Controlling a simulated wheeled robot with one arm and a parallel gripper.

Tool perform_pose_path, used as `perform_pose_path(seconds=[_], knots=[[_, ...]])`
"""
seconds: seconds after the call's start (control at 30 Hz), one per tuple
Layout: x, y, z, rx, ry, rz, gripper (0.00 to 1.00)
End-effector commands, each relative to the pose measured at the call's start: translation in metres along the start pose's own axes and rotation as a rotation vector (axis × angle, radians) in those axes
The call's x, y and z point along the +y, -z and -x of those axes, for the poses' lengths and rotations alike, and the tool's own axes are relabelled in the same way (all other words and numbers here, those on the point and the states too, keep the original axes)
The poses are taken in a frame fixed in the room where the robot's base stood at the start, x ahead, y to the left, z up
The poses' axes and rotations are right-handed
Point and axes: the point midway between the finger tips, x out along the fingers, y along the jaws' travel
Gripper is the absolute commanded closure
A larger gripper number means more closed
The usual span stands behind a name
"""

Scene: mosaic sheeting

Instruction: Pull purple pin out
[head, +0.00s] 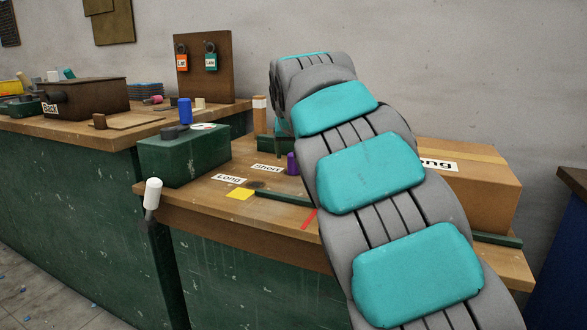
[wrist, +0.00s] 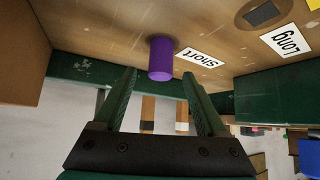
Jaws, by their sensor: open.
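The purple pin (head: 292,163) stands upright on the wooden workbench, beside the "Short" label (head: 267,168), partly behind my arm in the head view. In the wrist view the purple pin (wrist: 161,58) hangs upside down in the picture, its free end near the level of my fingertips. My gripper (wrist: 160,76) is open, with a dark green finger on either side of the pin in the picture. Gaps show between the pin and both fingers, and I see no contact. In the head view my arm hides most of the gripper.
A "Long" label (head: 229,179) and a yellow square (head: 239,194) lie left of the pin. A green box (head: 185,158) stands at the bench's left, a cardboard box (head: 470,190) at its right. A low green strip (head: 290,203) runs along the front.

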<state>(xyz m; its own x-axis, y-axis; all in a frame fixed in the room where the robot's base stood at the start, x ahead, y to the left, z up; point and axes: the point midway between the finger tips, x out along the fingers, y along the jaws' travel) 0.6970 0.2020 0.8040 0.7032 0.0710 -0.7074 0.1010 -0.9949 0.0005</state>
Motion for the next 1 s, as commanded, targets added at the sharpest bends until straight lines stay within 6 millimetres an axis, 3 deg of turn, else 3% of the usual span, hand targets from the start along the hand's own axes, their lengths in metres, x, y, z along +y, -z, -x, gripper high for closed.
perform_pose_path(seconds=[0.17,0.4,1.0], knots=[[0.0,0.0,-0.024,0.001,-0.001,-0.001,0.26],[0.0,0.0,-0.026,0.002,0.0,-0.001,0.26],[0.0,0.0,-0.026,0.001,-0.001,-0.001,0.92]])
